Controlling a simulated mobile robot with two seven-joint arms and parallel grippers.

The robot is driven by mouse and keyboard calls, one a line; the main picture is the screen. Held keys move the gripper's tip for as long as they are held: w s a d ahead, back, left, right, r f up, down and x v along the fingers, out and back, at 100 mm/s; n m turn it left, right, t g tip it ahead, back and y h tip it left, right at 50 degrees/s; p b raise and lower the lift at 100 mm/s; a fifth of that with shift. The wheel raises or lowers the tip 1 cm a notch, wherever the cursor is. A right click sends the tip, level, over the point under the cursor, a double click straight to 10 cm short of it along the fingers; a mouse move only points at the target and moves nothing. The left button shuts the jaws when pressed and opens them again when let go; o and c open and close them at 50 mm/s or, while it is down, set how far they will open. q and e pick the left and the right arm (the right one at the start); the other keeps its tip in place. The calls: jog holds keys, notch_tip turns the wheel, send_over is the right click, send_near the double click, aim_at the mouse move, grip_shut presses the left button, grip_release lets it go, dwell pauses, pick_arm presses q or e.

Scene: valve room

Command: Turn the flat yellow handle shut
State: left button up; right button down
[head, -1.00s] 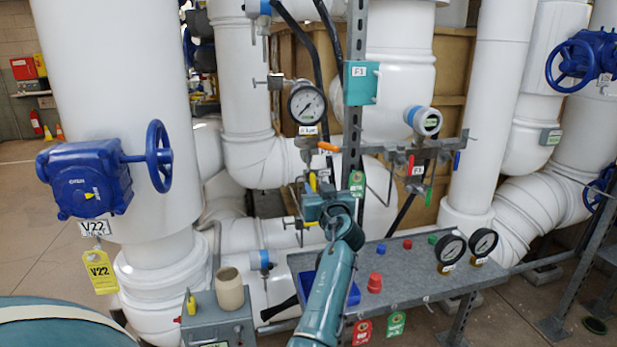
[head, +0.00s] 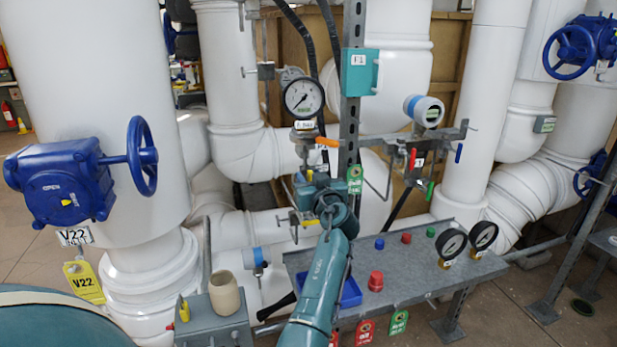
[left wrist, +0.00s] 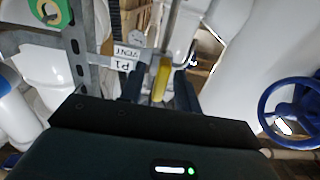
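The flat yellow handle (head: 309,177) sits on the thin pipework below the round gauge, left of the grey post, and is partly hidden behind my left gripper (head: 312,190). In the left wrist view the yellow handle (left wrist: 161,79) stands upright between the two dark fingers of my left gripper (left wrist: 159,86). The fingers are apart, one on each side of the handle, with narrow gaps showing. A P1 VENT tag (left wrist: 124,58) is beside the left finger. My right gripper is not in view.
An orange handle (head: 327,142) and a pressure gauge (head: 303,98) are just above the gripper. The grey post (head: 350,110) with a green tag (head: 355,180) stands close on the right. A grey shelf (head: 410,275) with buttons and gauges lies below right.

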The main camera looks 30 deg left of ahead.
pick_arm(q)
jog(key=shift+c, duration=0.5)
grip_shut()
